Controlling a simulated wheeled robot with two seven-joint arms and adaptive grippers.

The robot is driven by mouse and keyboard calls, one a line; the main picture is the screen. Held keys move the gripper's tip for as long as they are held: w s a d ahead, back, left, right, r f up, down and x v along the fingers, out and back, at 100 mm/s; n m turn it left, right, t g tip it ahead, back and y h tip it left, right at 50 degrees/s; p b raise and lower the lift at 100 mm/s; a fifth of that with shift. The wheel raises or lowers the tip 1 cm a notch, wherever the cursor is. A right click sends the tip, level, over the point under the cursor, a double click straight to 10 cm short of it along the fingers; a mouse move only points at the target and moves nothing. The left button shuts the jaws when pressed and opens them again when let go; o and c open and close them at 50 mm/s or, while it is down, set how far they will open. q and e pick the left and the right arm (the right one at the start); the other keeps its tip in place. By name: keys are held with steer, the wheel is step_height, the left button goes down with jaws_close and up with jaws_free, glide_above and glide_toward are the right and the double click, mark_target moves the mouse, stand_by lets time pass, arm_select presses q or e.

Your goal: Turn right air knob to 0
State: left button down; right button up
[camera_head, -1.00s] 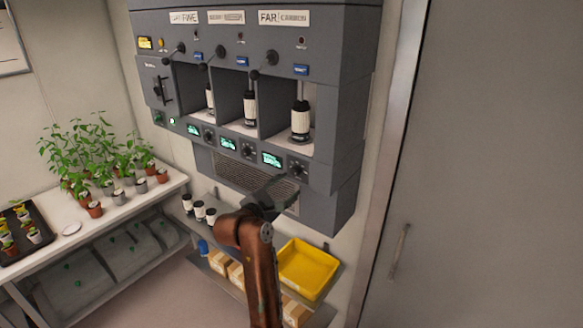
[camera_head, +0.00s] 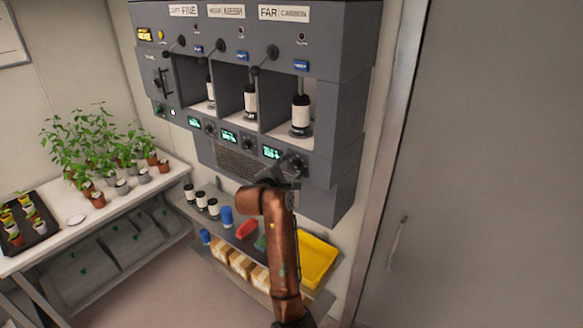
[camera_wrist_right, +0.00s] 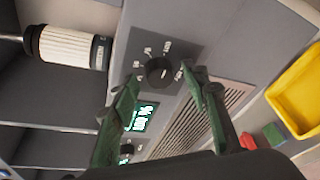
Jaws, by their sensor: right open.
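The right air knob (camera_wrist_right: 159,72) is a round black dial with printed marks around it, on the grey front panel beside a lit green display (camera_wrist_right: 143,116). In the head view, that right display (camera_head: 272,153) sits under the right bay, with my right gripper (camera_head: 285,176) close to the knob and partly covering that area. In the wrist view, the open fingers of my right gripper (camera_wrist_right: 160,80) lie on either side of the knob, with gaps between. The knob's exact setting is too small to read. My left gripper is not in view.
A white-labelled bottle (camera_head: 301,115) stands in the right bay above the knob. A vented grille (camera_wrist_right: 195,120) lies below the panel. A yellow tray (camera_head: 318,262) and a shelf with several small items sit lower down. Potted seedlings stand on a bench (camera_head: 140,203) at left.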

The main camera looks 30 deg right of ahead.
jaws_close()
stand_by(0.4)
